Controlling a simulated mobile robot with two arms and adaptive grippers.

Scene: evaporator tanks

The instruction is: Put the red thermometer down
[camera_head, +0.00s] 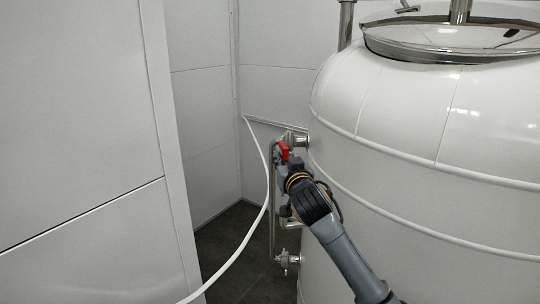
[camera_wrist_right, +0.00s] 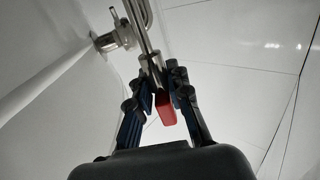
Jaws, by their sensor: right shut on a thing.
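The red thermometer (camera_head: 284,151) shows in the head view as a small red piece beside the tank's side fitting. It also shows in the wrist view as a red block (camera_wrist_right: 166,108) between the fingers, with a metal stem beyond it. My right gripper (camera_head: 283,162) is shut on it, close to the fitting and pipe at the tank's left side. In the wrist view the fingers of my right gripper (camera_wrist_right: 162,80) close in from both sides. Whether the thermometer touches the pipe I cannot tell. My left gripper is not in view.
A large white tank (camera_head: 420,185) fills the right side. A thin metal pipe (camera_head: 272,200) runs down to a lower fitting (camera_head: 287,260). A white hose (camera_head: 247,235) hangs left of it. White wall panels (camera_head: 80,130) stand at the left, with dark floor (camera_head: 232,255) between.

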